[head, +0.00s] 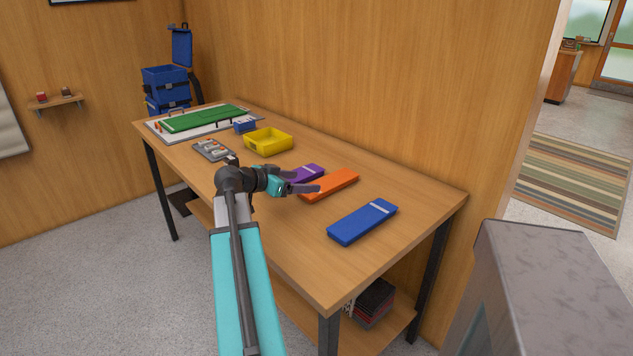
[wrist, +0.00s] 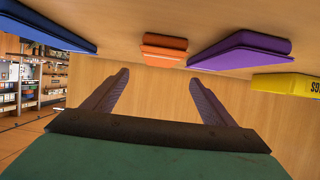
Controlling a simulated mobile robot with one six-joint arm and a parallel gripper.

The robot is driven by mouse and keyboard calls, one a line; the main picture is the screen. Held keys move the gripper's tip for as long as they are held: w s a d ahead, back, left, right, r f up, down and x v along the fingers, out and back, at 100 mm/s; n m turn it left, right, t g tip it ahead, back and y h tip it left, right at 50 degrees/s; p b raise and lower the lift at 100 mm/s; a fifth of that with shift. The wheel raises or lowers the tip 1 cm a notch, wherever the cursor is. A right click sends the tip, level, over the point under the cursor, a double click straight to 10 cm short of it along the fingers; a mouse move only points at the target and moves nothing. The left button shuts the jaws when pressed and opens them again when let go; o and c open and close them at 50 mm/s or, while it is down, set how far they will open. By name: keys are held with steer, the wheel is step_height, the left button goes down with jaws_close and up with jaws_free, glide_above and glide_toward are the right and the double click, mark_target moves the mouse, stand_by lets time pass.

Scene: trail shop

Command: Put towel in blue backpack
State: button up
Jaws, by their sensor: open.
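Three flat, folded-looking pieces lie on the wooden table: purple (head: 309,171), orange (head: 331,185) and blue with a pale stripe (head: 362,221). I cannot tell which is the towel. The wrist view shows the blue piece (wrist: 45,27) at left, the orange piece (wrist: 165,50) in the middle and the purple piece (wrist: 240,50) at right. My gripper (head: 303,182) is open and empty, by the purple and orange pieces in the head view; it also shows in the wrist view (wrist: 158,78). The blue backpack (head: 165,80) stands upright beyond the table's far end, its flap raised.
A yellow bin (head: 268,141), a small blue box (head: 245,125), a grey tray of small items (head: 212,149) and a green board (head: 204,118) occupy the table's far half. A wooden wall runs along its back edge. The near front tabletop is clear.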

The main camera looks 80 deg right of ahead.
steer(key=v, duration=0.2)
steer(key=p+v, duration=0.1)
steer(key=shift+a+f, duration=0.2)
steer(key=shift+a, duration=0.1)
steer(key=shift+f, duration=0.1)
steer(key=shift+d, duration=0.1)
steer(key=p, duration=0.1)
glide_toward(325, 184)
steer(key=shift+x, duration=1.75)
steer(key=shift+s, duration=0.15)
steer(key=shift+p+x, duration=0.7)
steer(key=shift+x, duration=1.8)
steer(key=shift+c, duration=0.3)
